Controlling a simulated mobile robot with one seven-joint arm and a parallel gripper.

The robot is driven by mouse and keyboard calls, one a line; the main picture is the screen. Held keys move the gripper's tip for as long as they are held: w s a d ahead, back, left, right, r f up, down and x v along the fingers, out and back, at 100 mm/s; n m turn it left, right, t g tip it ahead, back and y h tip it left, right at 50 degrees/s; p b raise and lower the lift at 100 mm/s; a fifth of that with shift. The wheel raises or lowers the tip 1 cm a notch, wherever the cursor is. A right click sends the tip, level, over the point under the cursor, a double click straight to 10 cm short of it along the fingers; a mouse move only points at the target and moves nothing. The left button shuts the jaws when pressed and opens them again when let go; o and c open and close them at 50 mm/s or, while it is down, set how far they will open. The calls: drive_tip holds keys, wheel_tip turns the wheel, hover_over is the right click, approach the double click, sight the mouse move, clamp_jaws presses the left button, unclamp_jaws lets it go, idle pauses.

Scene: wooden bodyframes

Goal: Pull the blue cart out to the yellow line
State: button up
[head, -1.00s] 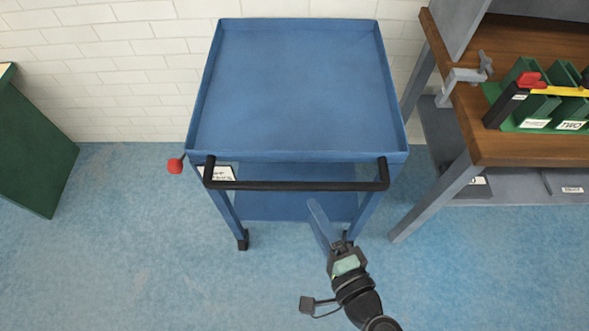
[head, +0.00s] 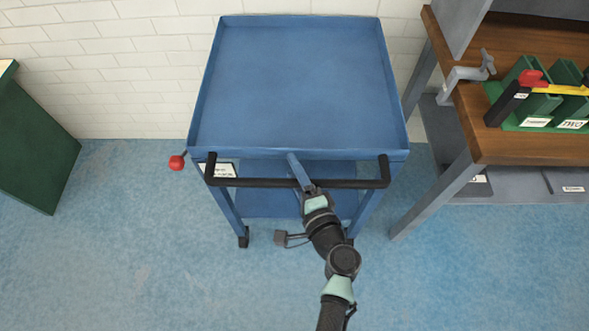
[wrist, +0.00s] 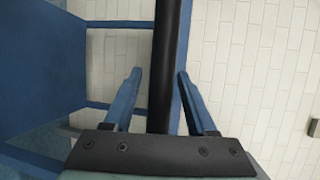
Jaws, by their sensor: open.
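The blue cart (head: 300,85) stands against the brick wall, with an empty tray top and a lower shelf (head: 270,203). Its black handle bar (head: 250,183) runs across the front. My gripper (head: 293,160) is at the handle's middle, reaching in from the front. In the wrist view the handle (wrist: 167,60) passes between the two blue fingers of my open gripper (wrist: 157,85), with a gap on each side. A red knob (head: 177,162) on a lever sticks out at the cart's left side. No yellow line shows on the floor.
A wooden workbench (head: 540,135) with grey legs and green bins (head: 540,97) stands close on the right. A green cabinet (head: 35,145) is at the far left. The blue floor (head: 130,260) in front of the cart is clear.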

drive_tip(key=shift+c, duration=0.4)
clamp_jaws()
idle(1.1)
